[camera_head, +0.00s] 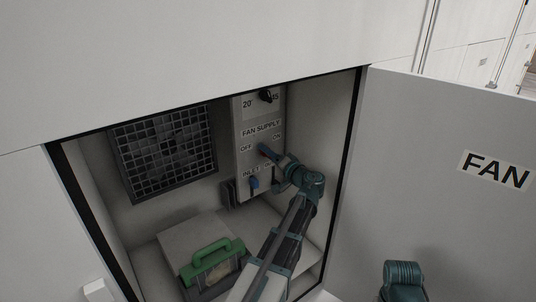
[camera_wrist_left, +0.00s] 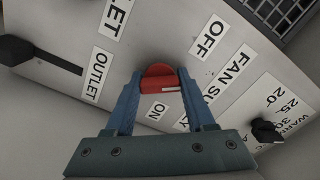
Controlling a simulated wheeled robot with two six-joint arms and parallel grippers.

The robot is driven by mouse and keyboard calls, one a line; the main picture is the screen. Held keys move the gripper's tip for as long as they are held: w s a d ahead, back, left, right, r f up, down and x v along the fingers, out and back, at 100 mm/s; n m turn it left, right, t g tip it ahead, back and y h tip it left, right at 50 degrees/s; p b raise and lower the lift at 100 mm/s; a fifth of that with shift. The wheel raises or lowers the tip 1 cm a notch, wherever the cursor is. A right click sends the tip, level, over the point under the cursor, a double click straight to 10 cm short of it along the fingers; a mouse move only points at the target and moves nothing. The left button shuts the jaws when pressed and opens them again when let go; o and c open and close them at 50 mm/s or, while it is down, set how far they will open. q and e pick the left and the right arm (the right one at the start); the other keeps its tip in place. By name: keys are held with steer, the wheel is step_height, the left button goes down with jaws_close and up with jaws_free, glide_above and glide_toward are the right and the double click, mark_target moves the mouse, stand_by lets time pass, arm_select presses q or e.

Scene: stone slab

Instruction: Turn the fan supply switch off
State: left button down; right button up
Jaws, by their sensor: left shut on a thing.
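The fan supply switch is a red knob (camera_wrist_left: 160,76) on a grey control panel (camera_head: 239,122) inside the open cabinet. In the left wrist view it sits between the blue fingers of my left gripper (camera_wrist_left: 160,88), near the OFF label (camera_wrist_left: 208,37) and the ON label (camera_wrist_left: 157,111). My left gripper (camera_head: 268,153) is shut on it at the panel and hides it in the head view. The FAN SUPPLY label (camera_head: 261,129) is just above the gripper there. Which way the switch points I cannot tell. My right gripper is not in view.
A fan grille (camera_head: 168,145) is at the left, a green-handled box (camera_head: 214,262) on the cabinet floor. The open door marked FAN (camera_head: 420,190) stands at the right.

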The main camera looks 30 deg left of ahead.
arm_select(q)
steer(key=shift+s+n, duration=0.1)
steer(key=shift+n, duration=0.6)
steer(key=shift+c, duration=1.2)
jaws_free()
steer(key=shift+d, duration=0.15)
steer(key=v, duration=1.3)
steer(key=shift+d, duration=0.3)
steer(key=s+d+f+m+g+h, duration=0.2)
steer(key=s+d+f+h, duration=0.35)
steer(key=f, duration=0.25)
steer(key=s+d+f+m+g+h, duration=0.2)
steer(key=s+d+f+h, duration=0.2)
steer(key=s+d+f, duration=0.4)
steer(key=s+d+f+m+g+h, duration=0.3)
steer(key=s+d+f+h, duration=0.3)
steer(key=s+d, duration=0.3)
steer(key=d, duration=0.2)
steer(key=shift+d+m, duration=0.3)
steer(key=shift+d, duration=0.1)
